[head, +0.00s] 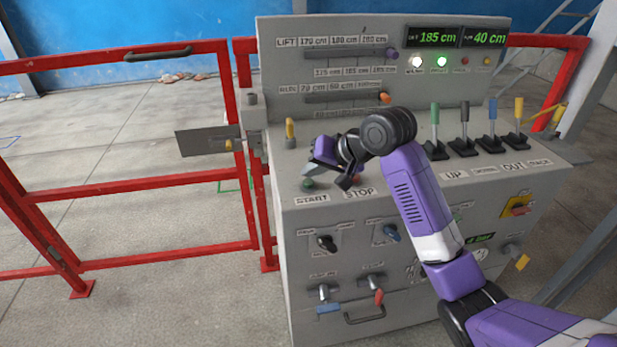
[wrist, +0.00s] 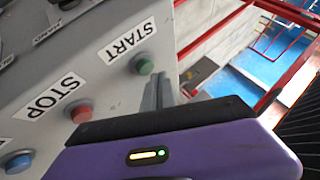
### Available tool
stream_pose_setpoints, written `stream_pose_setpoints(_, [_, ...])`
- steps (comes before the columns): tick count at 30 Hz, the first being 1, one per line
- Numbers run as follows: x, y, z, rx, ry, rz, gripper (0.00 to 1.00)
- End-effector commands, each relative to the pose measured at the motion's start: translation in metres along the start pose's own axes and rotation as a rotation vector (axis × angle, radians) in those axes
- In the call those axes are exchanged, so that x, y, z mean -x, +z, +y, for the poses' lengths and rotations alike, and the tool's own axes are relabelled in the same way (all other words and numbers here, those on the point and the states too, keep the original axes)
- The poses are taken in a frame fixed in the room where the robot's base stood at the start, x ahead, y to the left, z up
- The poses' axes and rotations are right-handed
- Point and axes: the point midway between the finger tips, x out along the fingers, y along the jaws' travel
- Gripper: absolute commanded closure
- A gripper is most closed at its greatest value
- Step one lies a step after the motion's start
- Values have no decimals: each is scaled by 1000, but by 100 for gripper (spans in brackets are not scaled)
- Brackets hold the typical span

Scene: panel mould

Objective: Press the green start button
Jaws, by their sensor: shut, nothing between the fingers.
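The green start button (head: 308,184) sits on the sloped top of the grey control panel, above the START label (head: 312,200). In the wrist view the green button (wrist: 143,65) is in plain sight beside its START label (wrist: 127,40). My gripper (head: 310,171) is shut and empty, with its fingertips just above the button in the head view. In the wrist view its fingers (wrist: 160,92) point past the button's right side; I cannot tell whether they touch it. The red stop button (wrist: 81,111) is nearer my gripper's body, partly hidden in the head view.
Several coloured levers (head: 465,125) stand on the panel's right. A yellow-topped lever (head: 290,131) stands behind my gripper. A blue button (wrist: 18,162) lies beyond the stop button. A red railing (head: 120,182) with a grey latch plate (head: 205,141) runs along the left.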

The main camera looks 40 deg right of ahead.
Motion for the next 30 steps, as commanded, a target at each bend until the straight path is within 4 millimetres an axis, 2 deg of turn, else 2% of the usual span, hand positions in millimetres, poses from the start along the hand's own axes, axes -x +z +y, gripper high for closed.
stream_pose_setpoints(13, [4,-3,-3,0,0,1,100])
stream_pose_setpoints(30, [37,-27,-26,0,0,2,100])
